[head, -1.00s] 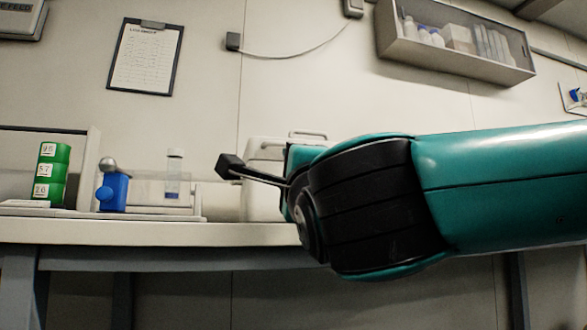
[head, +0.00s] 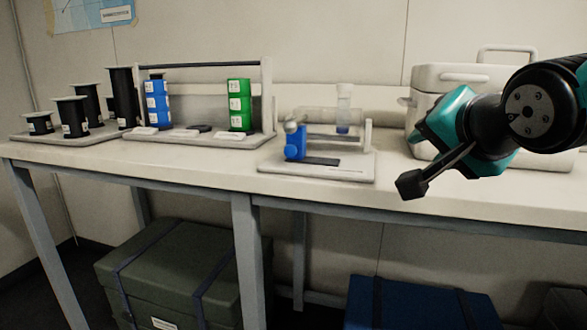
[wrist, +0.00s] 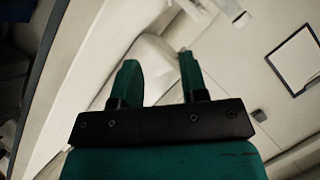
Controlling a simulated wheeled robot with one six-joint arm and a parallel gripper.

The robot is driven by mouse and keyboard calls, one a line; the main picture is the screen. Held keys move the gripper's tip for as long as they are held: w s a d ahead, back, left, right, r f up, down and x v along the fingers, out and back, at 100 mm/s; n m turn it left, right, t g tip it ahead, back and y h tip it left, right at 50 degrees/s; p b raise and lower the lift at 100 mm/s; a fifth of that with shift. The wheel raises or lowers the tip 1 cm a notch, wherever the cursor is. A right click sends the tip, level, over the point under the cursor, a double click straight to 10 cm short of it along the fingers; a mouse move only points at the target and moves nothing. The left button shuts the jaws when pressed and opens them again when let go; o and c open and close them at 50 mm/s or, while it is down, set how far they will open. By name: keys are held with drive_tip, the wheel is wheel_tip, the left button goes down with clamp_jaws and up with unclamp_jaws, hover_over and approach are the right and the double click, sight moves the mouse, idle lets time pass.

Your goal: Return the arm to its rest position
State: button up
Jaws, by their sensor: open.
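My arm reaches in from the right edge in the head view, teal and black, bent at the wrist in front of the bench. In the wrist view my gripper (wrist: 160,78) shows two teal fingers standing apart with nothing between them. It points toward the bench and wall, and it touches nothing that I can see. In the head view the fingers are not clearly visible; the teal gripper body (head: 445,118) is in front of the white case.
A dark green crate (head: 175,265) and a blue crate (head: 420,305) sit below.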

drive_tip(key=s+a+r+n+g+y+p, duration=0.1)
drive_tip(key=s+a+r+n+g+p, duration=0.1)
drive_tip(key=s+r+n+g+p, duration=0.3)
drive_tip(key=s+a+r+n+g+y+p, duration=0.2)
drive_tip(key=s+r+n+g+p, duration=0.4)
drive_tip(key=s+p, duration=0.8)
drive_tip(key=n+g+p, duration=0.2)
drive_tip(key=n+p, duration=0.2)
drive_tip(key=shift+a+p, duration=0.2)
drive_tip(key=shift+p, duration=0.2)
